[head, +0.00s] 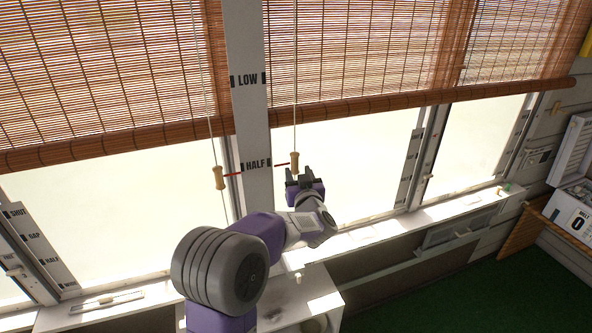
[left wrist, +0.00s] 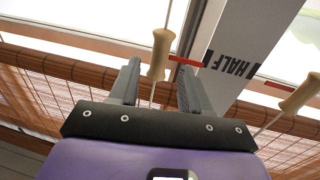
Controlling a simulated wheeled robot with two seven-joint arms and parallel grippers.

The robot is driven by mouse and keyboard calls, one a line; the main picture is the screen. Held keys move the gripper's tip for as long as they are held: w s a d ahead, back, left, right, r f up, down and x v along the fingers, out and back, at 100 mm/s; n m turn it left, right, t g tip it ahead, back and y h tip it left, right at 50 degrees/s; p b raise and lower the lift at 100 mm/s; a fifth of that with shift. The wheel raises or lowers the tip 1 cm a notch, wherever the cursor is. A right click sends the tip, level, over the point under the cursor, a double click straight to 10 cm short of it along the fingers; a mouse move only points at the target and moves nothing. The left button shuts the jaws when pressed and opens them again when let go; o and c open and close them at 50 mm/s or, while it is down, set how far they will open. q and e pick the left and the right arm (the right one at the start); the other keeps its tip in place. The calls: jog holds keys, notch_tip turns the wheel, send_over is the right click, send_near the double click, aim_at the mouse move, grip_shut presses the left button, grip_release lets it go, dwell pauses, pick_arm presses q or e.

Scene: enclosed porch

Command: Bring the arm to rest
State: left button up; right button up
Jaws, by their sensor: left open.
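My left gripper (head: 300,177) reaches up in front of the window, just below the right wooden cord pull (head: 294,162). In the left wrist view its two grey fingers (left wrist: 154,85) are apart, with the wooden pull (left wrist: 160,55) showing between or beyond them. I cannot tell whether they touch it. The pull hangs on a cord beside the post marked HALF (head: 256,164), level with a red mark. My left arm (head: 235,270) comes up from the bottom of the head view. My right gripper is not in view.
Two bamboo blinds (head: 105,75) and (head: 370,55) hang partly lowered. Another wooden pull (head: 219,178) hangs left of the post. A window sill (head: 370,238) runs below the arm. A white box with a number card (head: 577,222) stands at the right, above green floor (head: 450,300).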

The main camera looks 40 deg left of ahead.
pick_arm(q)
jog(key=shift+s+d, duration=0.5)
jog(key=shift+d, duration=0.05)
jog(key=s+d+f+m+g+h+b, duration=0.1)
jog(key=d+f+m+h+b, duration=0.15)
jog(key=d+f, duration=0.7)
jog(key=d+f+m+h+b, duration=0.2)
jog(key=f+h+b, duration=0.15)
jog(key=f, duration=1.35)
jog(key=s+d+f+m+g+h+b, duration=0.1)
jog(key=d+f+m+h+b, duration=0.25)
jog(key=f, duration=0.95)
jog(key=s+d+f+n+g+h+b, duration=0.1)
jog(key=s+d+f+g+h, duration=0.1)
jog(key=s+d+f, duration=0.4)
jog(key=s+d+f+g+h+b, duration=0.2)
jog(key=s+d+f+h, duration=0.15)
jog(key=f, duration=0.45)
jog(key=s+d+f+g+h+b, duration=0.1)
jog(key=s+d+f+g, duration=0.1)
jog(key=s+d+f, duration=0.3)
jog(key=s+d+f+g+h+b, duration=0.2)
jog(key=s+d+f+g, duration=0.1)
jog(key=s, duration=0.7)
jog(key=shift+s+d+f, duration=0.2)
jog(key=shift+d+f, duration=0.65)
jog(key=shift+d, duration=0.1)
